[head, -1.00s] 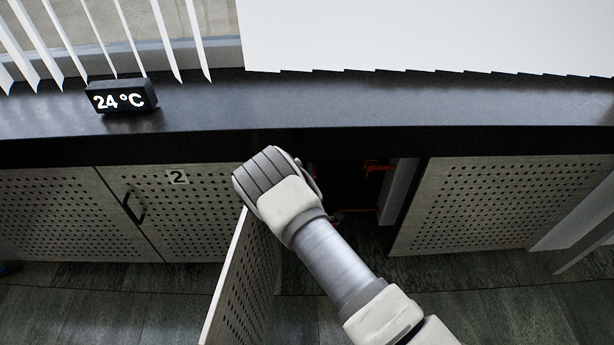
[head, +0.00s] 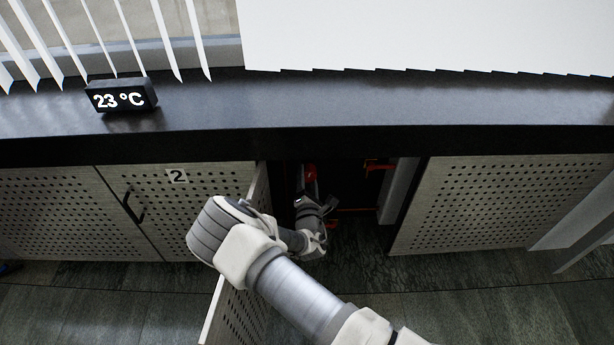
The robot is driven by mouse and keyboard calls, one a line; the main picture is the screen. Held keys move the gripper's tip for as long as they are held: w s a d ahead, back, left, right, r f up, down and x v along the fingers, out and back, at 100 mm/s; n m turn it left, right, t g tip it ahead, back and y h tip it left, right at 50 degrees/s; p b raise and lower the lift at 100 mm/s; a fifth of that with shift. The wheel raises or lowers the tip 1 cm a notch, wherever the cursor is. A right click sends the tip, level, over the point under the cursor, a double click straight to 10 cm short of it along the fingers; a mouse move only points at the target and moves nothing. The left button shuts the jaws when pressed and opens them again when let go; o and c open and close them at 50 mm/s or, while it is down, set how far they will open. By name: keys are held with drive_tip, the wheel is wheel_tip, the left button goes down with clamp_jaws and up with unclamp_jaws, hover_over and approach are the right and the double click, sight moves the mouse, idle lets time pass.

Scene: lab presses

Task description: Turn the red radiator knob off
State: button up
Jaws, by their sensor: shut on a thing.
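The red knob (head: 311,171) shows in the head view, inside the dark open compartment under the sill. It is small and partly covered. My gripper (head: 309,185) reaches into the compartment from below and is shut on the red knob. My wrist and forearm cross in front of the open door and hide part of the opening. The fingertips are small and dark, so the exact contact is hard to see.
An open perforated door (head: 232,310) stands out beside my arm on the left. Door 2 (head: 185,215) is closed. A perforated panel (head: 490,205) bounds the opening on the right. A red pipe (head: 378,167) runs inside. A display on the sill (head: 122,97) reads 23 °C.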

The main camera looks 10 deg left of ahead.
drive_tip(key=shift+d+n, duration=0.1)
drive_tip(key=shift+n, duration=1)
drive_tip(key=o, duration=1.4)
drive_tip(key=shift+c, duration=0.2)
drive_tip(key=shift+s, duration=0.15)
